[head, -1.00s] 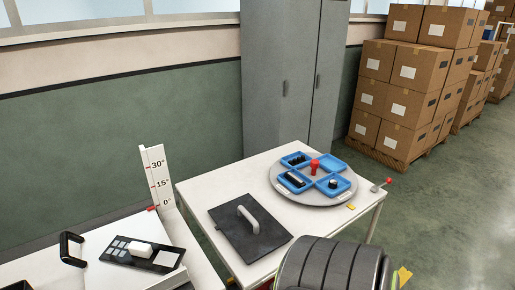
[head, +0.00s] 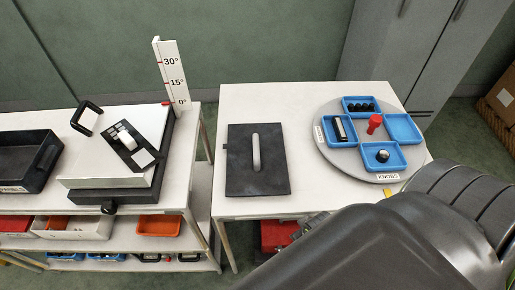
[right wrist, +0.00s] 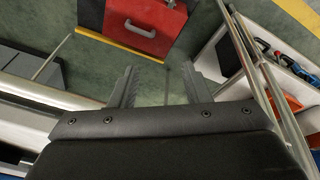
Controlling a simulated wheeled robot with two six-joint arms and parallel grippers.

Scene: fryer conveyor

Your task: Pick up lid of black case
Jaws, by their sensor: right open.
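A flat black square lid (head: 240,175) with a light grey arched handle (head: 256,152) lies on the white table (head: 300,103); whether a case is under it cannot be told. My right arm comes in from the lower right of the head view. Its gripper mostly hides behind the arm, with a small part showing near the table's front edge, below and right of the lid. In the right wrist view the gripper (right wrist: 160,88) is open and empty, over the floor. The lid is apart from it. My left gripper is not in view.
Right of the lid, a grey round tray (head: 340,165) carries blue bins and a red knob (head: 374,122). At left, a bench holds a white-topped device (head: 88,170) and an angle gauge (head: 170,72). A red toolbox (right wrist: 145,22) sits low by the table.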

